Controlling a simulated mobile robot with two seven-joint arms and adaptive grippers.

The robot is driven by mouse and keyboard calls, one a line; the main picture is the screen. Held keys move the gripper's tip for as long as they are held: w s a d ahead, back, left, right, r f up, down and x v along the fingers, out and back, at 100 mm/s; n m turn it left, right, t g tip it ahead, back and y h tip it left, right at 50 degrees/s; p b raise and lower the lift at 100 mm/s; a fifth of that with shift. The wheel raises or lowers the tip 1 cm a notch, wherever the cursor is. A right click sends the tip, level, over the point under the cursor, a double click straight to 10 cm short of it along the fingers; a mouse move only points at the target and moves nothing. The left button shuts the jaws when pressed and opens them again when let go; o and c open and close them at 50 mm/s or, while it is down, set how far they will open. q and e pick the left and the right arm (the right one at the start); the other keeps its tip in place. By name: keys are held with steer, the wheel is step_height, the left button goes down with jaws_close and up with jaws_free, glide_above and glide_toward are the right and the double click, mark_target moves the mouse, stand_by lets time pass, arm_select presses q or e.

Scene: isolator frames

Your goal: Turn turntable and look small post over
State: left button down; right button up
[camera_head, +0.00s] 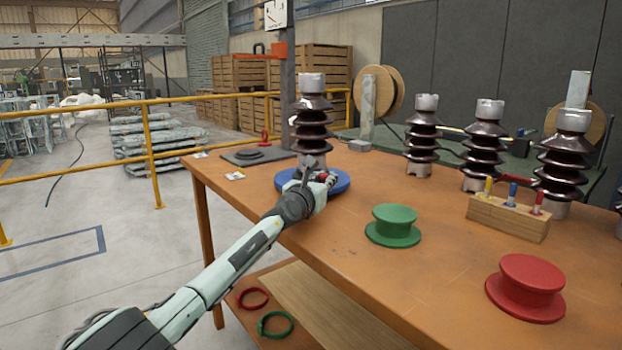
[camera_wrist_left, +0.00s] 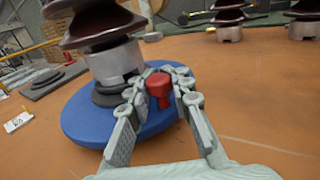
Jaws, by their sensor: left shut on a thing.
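A dark brown ribbed post (camera_head: 312,100) with grey metal ends stands upright on the blue turntable (camera_head: 284,176) near the table's far left part. In the left wrist view, the post's grey lower end (camera_wrist_left: 115,62) sits on a dark ring on the blue disc (camera_wrist_left: 80,127). A red knob (camera_wrist_left: 158,90) rises from the disc's near edge. My left gripper (camera_head: 325,179) reaches over the turntable's near side. Its fingers (camera_wrist_left: 160,80) are closed around the red knob. The upper part of the post is cut off in the wrist view. My right gripper is not in view.
Several more ribbed posts (camera_head: 422,135) stand along the table's back right. A green spool (camera_head: 395,222), a red spool (camera_head: 528,283) and a wooden block with coloured pegs (camera_head: 508,217) lie nearer. A dark plate (camera_head: 250,157) lies left of the turntable. Yellow railings (camera_head: 150,150) stand left.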

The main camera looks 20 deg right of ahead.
arm_select(q)
steer(key=shift+s+d+f, duration=0.25)
steer(key=shift+d, duration=0.1)
steer(key=c, duration=1.6)
jaws_free()
steer(key=shift+s, duration=0.1)
steer(key=shift+r, duration=0.1)
steer(key=shift+w+a+r, duration=0.1)
steer(key=shift+w+a, duration=0.1)
